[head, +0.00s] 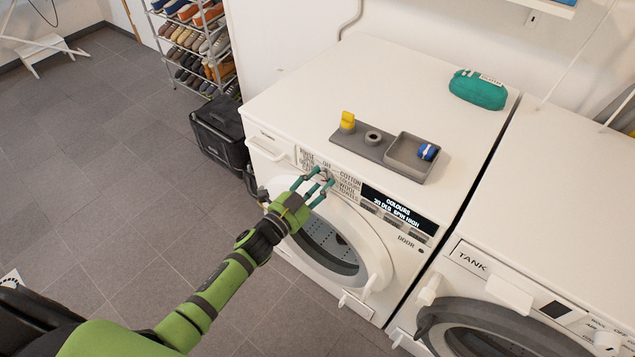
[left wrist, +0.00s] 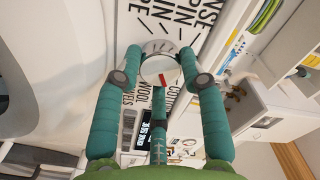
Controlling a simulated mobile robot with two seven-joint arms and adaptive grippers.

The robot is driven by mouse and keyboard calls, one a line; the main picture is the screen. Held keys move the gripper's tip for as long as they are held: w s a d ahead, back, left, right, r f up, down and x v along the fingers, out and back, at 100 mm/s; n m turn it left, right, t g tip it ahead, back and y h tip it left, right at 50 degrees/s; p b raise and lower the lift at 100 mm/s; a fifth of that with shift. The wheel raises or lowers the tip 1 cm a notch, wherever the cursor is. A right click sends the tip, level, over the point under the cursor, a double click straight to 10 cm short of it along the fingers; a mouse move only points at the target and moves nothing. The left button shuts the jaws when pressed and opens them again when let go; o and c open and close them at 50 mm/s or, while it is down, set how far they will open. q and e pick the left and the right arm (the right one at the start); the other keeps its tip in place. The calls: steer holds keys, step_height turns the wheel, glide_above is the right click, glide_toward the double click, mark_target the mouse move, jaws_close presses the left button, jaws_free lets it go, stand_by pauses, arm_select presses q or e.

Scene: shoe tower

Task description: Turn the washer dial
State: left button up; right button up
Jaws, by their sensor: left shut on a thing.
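The washer (head: 345,90) is white with a round door at its front. Its dial is on the front panel among printed programme names. In the left wrist view the dial (left wrist: 158,64) is a round silver-white knob with a red mark. My left gripper (head: 324,176) has teal fingers and reaches the panel from the left. In the left wrist view its fingertips (left wrist: 160,68) sit on both sides of the dial, shut on it. The display (head: 399,212) beside the dial reads "COLOURS" with a spin line below. My right gripper is not in view.
A grey tray (head: 375,150) with a yellow item (head: 347,121) and a blue item (head: 427,152) lies on the washer top. A teal bag (head: 478,89) lies behind. A second machine (head: 560,220) stands right; a black box (head: 218,132) and shoe rack stand left.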

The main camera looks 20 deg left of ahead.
arm_select(q)
steer(key=shift+a, duration=0.1)
steer(key=o, duration=1.1)
steer(key=shift+o, duration=0.2)
steer(key=v, duration=1.2)
steer(key=shift+f, duration=0.1)
